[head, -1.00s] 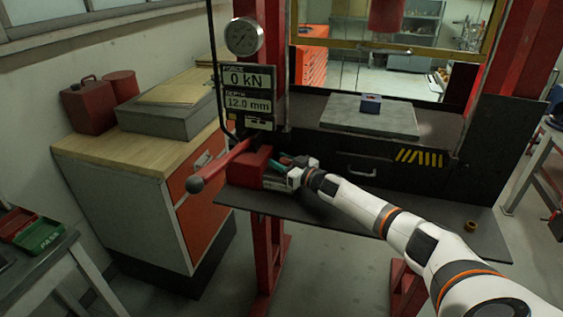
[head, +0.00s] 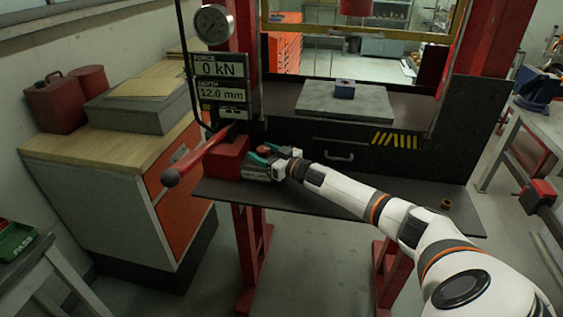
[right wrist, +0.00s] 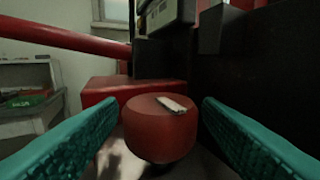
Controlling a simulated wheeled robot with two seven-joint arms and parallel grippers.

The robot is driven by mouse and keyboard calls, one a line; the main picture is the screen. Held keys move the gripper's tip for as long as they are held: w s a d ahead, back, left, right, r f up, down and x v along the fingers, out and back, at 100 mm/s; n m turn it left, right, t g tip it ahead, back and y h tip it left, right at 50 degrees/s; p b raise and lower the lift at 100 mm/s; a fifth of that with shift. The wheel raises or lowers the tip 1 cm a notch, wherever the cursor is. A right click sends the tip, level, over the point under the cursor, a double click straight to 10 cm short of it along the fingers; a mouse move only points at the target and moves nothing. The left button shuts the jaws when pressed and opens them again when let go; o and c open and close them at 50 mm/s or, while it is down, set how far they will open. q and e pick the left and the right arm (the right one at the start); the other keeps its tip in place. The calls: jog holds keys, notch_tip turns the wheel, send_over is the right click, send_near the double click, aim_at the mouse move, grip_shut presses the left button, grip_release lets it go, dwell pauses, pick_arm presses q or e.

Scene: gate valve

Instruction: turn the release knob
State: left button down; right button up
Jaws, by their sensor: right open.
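The release knob (right wrist: 158,130) is a round red knob with a pale mark on its top. It stands in front of the red pump block (right wrist: 105,90) in the right wrist view. My right gripper (right wrist: 160,125) is open, with one teal finger on each side of the knob and visible gaps between fingers and knob. In the head view the right gripper (head: 262,157) is at the pump block on the dark shelf, and a bit of the red knob (head: 264,149) shows between its fingers. My left gripper is not in view.
A red pump lever (head: 200,158) with a dark ball end sticks out to the left of the block. A display (head: 220,80) reads 0 kN and 12.0 mm. A brass ring (head: 445,204) lies on the shelf.

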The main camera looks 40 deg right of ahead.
jog(key=b+v, duration=0.1)
jog(key=v, duration=0.7)
jog(key=shift+f+b, duration=0.1)
jog(key=shift+b, duration=0.3)
jog(key=shift+v, duration=0.85)
